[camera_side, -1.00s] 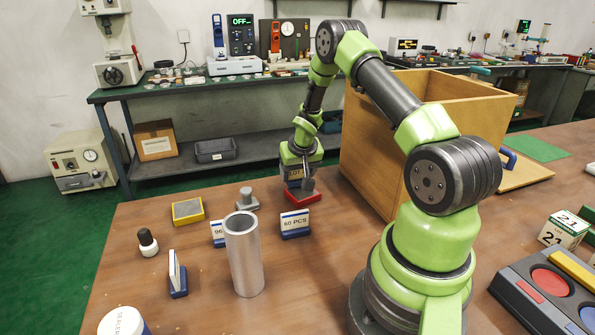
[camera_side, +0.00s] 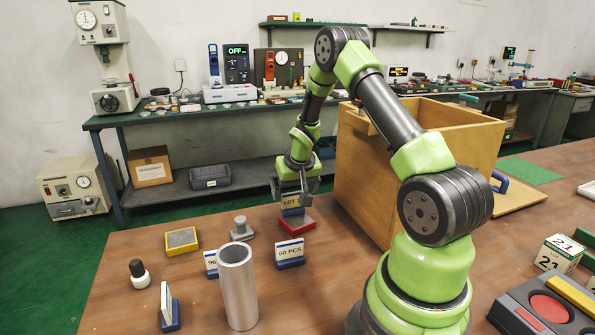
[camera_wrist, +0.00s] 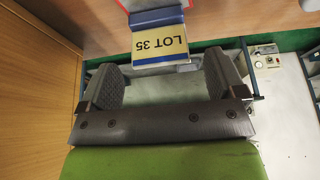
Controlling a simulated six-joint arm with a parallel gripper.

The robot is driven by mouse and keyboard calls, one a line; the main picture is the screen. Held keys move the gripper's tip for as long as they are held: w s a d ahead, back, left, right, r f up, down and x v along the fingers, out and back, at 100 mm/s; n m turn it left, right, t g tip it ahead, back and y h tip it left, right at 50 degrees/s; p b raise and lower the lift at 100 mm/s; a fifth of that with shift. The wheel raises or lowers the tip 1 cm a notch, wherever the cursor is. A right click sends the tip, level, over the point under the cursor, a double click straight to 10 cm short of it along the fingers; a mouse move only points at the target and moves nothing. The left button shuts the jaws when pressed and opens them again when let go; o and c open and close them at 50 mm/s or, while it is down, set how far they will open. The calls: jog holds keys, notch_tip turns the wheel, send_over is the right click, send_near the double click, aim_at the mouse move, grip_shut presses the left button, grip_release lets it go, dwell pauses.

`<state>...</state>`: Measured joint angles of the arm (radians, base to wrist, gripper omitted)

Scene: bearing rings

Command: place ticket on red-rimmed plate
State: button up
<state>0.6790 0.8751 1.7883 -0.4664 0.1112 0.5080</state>
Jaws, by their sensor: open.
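The ticket (camera_side: 291,201) has a yellow "LOT" face on a blue base. It stands upright on the red-rimmed plate (camera_side: 297,223), its base appearing to rest on it. In the wrist view the ticket (camera_wrist: 160,43) reads "LOT 35", upside down. My gripper (camera_side: 291,192) is open above and around the ticket's top. In the wrist view the jaws (camera_wrist: 163,72) are spread with a gap on each side of the ticket, which is just past the fingertips. The fingers partly hide the ticket in the side view.
A "60 PCS" ticket (camera_side: 290,253), a metal tube (camera_side: 238,287), a grey knobbed part (camera_side: 241,229) and a yellow-edged block (camera_side: 181,241) stand nearby. A tall wooden box (camera_side: 365,180) rises close to the right of the plate.

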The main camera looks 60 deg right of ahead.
jog(key=s+a+r+n+t+y, duration=0.1)
jog(key=s+a+r, duration=0.1)
jog(key=a+r, duration=0.6)
jog(key=s+a+r+n+t, duration=0.1)
jog(key=s+a+r, duration=0.1)
jog(key=a+r, duration=0.7)
jog(key=s+a+r+n+t+y, duration=0.1)
jog(key=s+a+r+y, duration=0.1)
jog(key=s+a, duration=0.3)
jog(key=s+a+r+n+t+y, duration=0.1)
jog(key=s+a+r+n+y, duration=0.1)
jog(key=s+a+r, duration=0.2)
jog(key=s+a, duration=0.2)
jog(key=shift+s+r, duration=0.3)
jog(key=shift+s, duration=0.1)
jog(key=shift+d, duration=0.1)
jog(key=c, duration=1)
jog(key=shift+o, duration=0.2)
